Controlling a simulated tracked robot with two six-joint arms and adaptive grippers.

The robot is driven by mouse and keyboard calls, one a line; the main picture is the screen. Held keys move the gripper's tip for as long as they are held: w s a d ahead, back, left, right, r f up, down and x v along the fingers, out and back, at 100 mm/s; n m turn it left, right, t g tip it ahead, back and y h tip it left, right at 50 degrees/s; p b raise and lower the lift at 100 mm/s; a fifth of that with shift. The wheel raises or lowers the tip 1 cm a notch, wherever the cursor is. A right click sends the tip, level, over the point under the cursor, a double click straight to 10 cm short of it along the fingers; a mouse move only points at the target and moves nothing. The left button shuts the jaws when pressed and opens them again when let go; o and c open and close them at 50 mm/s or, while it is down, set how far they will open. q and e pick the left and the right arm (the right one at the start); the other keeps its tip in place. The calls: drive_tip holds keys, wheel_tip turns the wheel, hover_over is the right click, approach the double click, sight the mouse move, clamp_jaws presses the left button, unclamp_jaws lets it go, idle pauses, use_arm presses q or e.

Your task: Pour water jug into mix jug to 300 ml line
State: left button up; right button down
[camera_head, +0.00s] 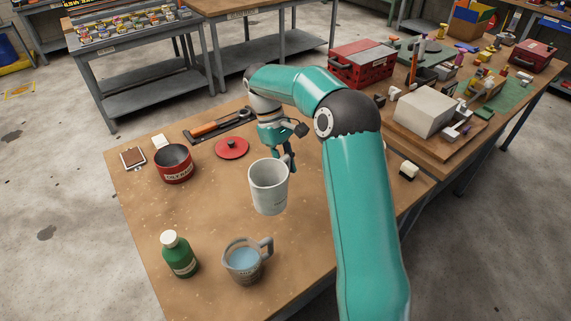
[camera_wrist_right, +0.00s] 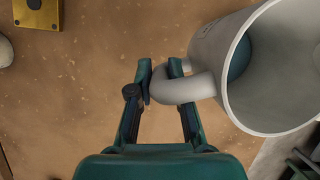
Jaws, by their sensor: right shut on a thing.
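A white jug (camera_head: 268,196) is near the middle of the table in the head view, close to upright, opening upward. My right gripper (camera_head: 290,163) is behind it. In the right wrist view the gripper (camera_wrist_right: 162,72) is shut on the handle of the white jug (camera_wrist_right: 215,60), and some blue shows inside its mouth. Whether its base touches the table is unclear. A grey see-through jug (camera_head: 247,275) with a handle and blue liquid stands in front of it, nearer the table's front edge. Its marks are too small to read. My left gripper is out of view.
A green bottle (camera_head: 179,257) with a white cap stands left of the see-through jug. A red tin (camera_head: 174,164), a red disc (camera_head: 232,148) and an orange-handled tool (camera_head: 213,125) lie farther back. Crates and boxes crowd the right bench. The table's left-centre is clear.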

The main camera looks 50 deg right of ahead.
drive_tip(key=d+r, duration=0.4)
drive_tip(key=d, duration=0.2)
drive_tip(key=shift+w, duration=0.45)
